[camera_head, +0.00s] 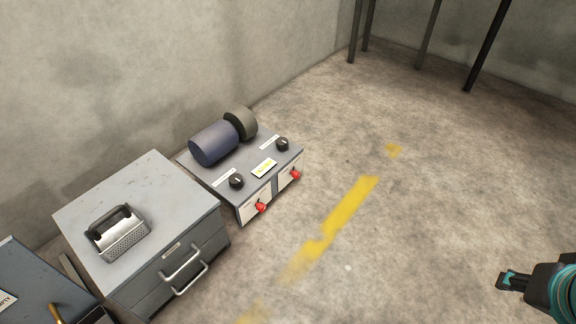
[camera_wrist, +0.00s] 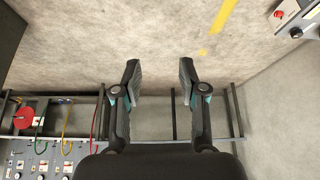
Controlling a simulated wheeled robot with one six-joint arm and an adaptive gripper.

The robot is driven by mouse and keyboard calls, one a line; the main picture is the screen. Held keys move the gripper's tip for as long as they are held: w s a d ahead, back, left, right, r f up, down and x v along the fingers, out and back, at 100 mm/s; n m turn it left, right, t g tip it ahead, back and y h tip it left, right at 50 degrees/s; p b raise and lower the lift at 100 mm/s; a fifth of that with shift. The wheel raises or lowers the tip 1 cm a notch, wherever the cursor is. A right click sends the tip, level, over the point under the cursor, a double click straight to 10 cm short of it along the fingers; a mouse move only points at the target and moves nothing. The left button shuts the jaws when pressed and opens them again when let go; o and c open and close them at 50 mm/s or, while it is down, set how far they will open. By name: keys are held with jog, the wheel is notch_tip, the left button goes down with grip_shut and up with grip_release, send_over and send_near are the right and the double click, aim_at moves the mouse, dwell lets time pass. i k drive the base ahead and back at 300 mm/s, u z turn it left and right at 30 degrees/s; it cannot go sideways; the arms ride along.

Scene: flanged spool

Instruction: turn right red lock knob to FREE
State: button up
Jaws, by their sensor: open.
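A grey bench unit (camera_head: 250,184) stands near the wall in the head view. Its front has two red lock knobs on white plates: the right red lock knob (camera_head: 296,175) and the left red lock knob (camera_head: 261,208). Their markings are too small to read. My gripper (camera_head: 507,281) is at the lower right, far from the unit. In the wrist view my gripper (camera_wrist: 158,72) is open and empty, its fingers apart above the floor. One red knob (camera_wrist: 278,14) shows at the top right corner there; I cannot tell which one.
A blue-grey cylinder and dark disc (camera_head: 215,143) lie on top of the unit. A grey drawer cabinet (camera_head: 180,180) with a metal grater-like tool (camera_head: 120,238) stands left of it. Open floor with a yellow stripe (camera_head: 340,213) lies between. A panel with cables (camera_wrist: 45,158) shows in the wrist view.

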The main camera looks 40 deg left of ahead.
aim_at(295, 174)
jog(key=u, duration=0.8)
jog(key=i, duration=1)
jog(key=u, duration=0.85)
